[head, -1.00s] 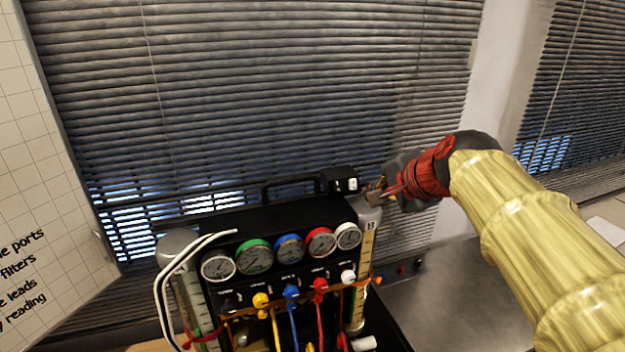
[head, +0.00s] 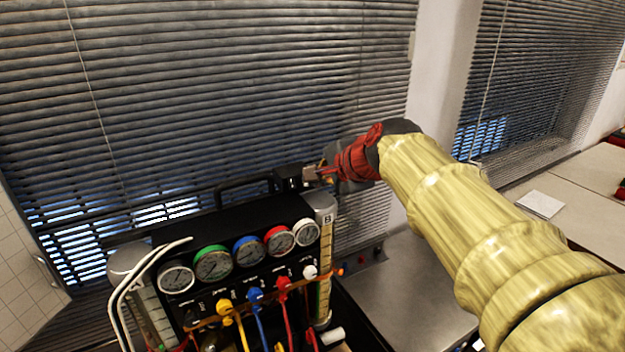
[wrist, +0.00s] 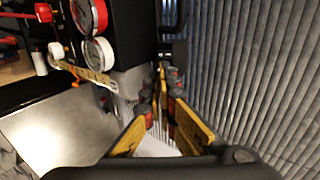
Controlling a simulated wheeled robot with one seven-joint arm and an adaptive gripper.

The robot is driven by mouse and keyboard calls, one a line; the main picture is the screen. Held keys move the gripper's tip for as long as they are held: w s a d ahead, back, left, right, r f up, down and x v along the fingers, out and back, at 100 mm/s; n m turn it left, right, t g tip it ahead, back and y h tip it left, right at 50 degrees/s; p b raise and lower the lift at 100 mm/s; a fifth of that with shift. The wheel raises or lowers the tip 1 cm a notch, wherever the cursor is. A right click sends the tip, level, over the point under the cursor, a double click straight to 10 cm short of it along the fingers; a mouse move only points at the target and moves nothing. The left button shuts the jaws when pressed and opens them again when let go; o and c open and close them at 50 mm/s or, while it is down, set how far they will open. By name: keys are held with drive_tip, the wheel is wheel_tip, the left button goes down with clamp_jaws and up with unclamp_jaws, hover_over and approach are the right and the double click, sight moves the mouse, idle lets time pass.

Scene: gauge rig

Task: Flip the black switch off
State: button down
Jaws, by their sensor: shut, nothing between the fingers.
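The black switch appears to be the small black box (head: 288,178) on the top right of the gauge rig (head: 180,237), beside the carry handle. Its lever cannot be made out. My gripper (head: 318,174) is shut and empty, just right of the box at about its height. In the wrist view the fingertips (wrist: 166,70) are together, and the dark box (wrist: 173,50) lies just beyond them. Whether they touch it I cannot tell.
A row of round gauges (head: 213,264) and coloured hoses (head: 256,312) cover the rig's front. A clear tube column (head: 325,245) stands at its right end. Blinds (head: 200,90) hang close behind. A bare metal surface (head: 405,298) lies to the right.

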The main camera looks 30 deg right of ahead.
sight(294, 187)
drive_tip(key=x, duration=1.2)
